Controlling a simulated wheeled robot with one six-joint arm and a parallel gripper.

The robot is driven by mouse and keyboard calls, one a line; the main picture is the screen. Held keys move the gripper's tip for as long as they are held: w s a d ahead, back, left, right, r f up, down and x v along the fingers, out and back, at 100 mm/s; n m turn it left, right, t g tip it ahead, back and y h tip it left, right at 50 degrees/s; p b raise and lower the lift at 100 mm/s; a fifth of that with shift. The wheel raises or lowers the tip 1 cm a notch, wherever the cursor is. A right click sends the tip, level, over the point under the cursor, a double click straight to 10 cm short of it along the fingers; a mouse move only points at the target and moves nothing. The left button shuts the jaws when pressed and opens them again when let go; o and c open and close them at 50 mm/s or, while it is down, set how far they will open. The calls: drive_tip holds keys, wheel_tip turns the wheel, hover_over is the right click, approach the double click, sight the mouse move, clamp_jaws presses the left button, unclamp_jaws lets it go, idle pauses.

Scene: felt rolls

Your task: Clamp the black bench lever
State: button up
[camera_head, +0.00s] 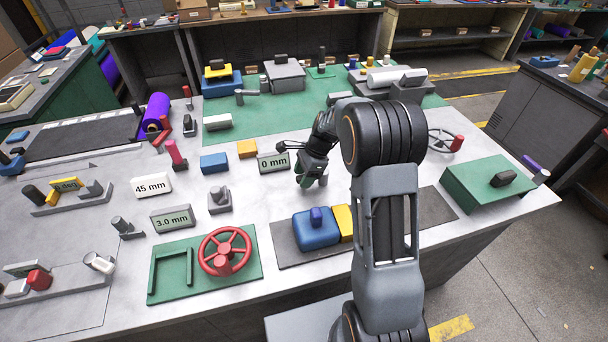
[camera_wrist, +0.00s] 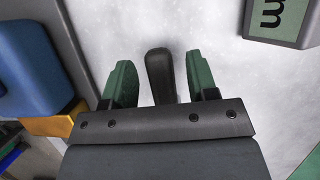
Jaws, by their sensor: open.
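The black bench lever (camera_wrist: 160,76) shows in the wrist view as a dark bar with a rounded end over the pale bench top. My gripper (camera_wrist: 159,64) is open, with one green finger on each side of the lever. A gap shows between the lever and each finger, and the gripper holds nothing. The lever's lower part is hidden behind my gripper's body. In the head view my gripper (camera_head: 312,181) points down low over the middle of the bench, and I cannot make the lever out clearly there.
The 0 mm sign (camera_head: 273,162) stands close to the left of my gripper; it also shows in the wrist view (camera_wrist: 278,18). A blue block (camera_head: 315,228) and a yellow block (camera_head: 343,222) sit on a dark mat in front. A red handwheel (camera_head: 225,251) stands front left.

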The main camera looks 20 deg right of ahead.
clamp_jaws()
idle(0.4)
drive_tip(key=s+n, duration=0.1)
drive_tip(key=s+n+g, duration=0.1)
drive_tip(key=n, duration=0.1)
drive_tip(key=shift+d+p, duration=0.2)
drive_tip(key=shift+p, duration=0.2)
drive_tip(key=n, duration=0.1)
drive_tip(key=s+n+g, duration=0.1)
drive_tip(key=n, duration=0.1)
drive_tip(key=shift+s+d+h, duration=0.2)
drive_tip(key=shift+d+h, duration=0.1)
drive_tip(key=shift+d, duration=0.05)
drive_tip(key=n, duration=0.1)
drive_tip(key=s+d+n+g, duration=0.1)
drive_tip(key=n+h, duration=0.1)
drive_tip(key=n, duration=0.1)
drive_tip(key=shift+s+d+p, duration=0.35)
drive_tip(key=shift+s+d+n+g+h, duration=0.25)
drive_tip(key=shift+d+n, duration=0.1)
drive_tip(key=shift+n, duration=0.35)
drive_tip(key=shift+s+d+n+g+h, duration=0.15)
drive_tip(key=shift+d+n+h, duration=0.15)
drive_tip(key=shift+n, duration=0.4)
